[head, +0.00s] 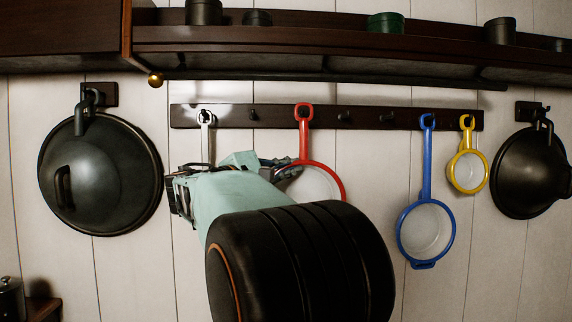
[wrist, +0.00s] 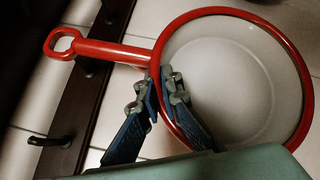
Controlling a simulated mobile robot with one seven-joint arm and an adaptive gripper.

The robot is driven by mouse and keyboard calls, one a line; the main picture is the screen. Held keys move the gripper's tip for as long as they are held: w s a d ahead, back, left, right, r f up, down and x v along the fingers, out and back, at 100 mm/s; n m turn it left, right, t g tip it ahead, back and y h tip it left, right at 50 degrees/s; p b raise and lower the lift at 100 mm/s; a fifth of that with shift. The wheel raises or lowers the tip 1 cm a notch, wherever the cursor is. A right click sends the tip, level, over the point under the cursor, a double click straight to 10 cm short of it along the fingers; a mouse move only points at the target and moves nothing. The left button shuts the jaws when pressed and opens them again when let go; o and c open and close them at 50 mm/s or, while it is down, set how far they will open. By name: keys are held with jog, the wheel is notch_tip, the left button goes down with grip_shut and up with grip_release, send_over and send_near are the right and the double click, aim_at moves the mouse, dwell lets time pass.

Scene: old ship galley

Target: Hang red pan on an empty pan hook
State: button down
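The red pan (head: 327,172) has a red rim, a pale inside and a red handle with a loop at its end. It hangs upright in front of the dark hook rail (head: 365,117), its loop over the place of a hook. I cannot tell whether the hook passes through the loop. In the wrist view the pan (wrist: 245,85) is close, handle pointing left across the rail (wrist: 92,100). My gripper (wrist: 161,82) has its fingers on both sides of the rim beside the handle, closed on it. Bare hooks (head: 344,116) (head: 253,113) show on both sides of the loop.
A blue pan (head: 426,228) and a smaller yellow pan (head: 467,170) hang at the right. A pale-handled utensil (head: 206,135) hangs at the left, partly behind my arm. Dark lids (head: 105,175) (head: 525,172) hang at both sides. A shelf (head: 300,45) with pots runs above the rail.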

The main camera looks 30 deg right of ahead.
jog(key=w, duration=0.1)
jog(key=w+d+p, duration=0.1)
jog(key=w, duration=0.1)
jog(key=w+d+p, duration=0.1)
jog(key=shift+w+d+f, duration=0.15)
jog(key=shift+w+f, duration=0.2)
jog(key=shift+w, duration=0.05)
dwell(0.4)
dwell(0.6)
jog(key=c, duration=2.1)
grip_release()
jog(key=shift+o, duration=0.3)
jog(key=shift+f, duration=0.2)
jog(key=o, duration=0.8)
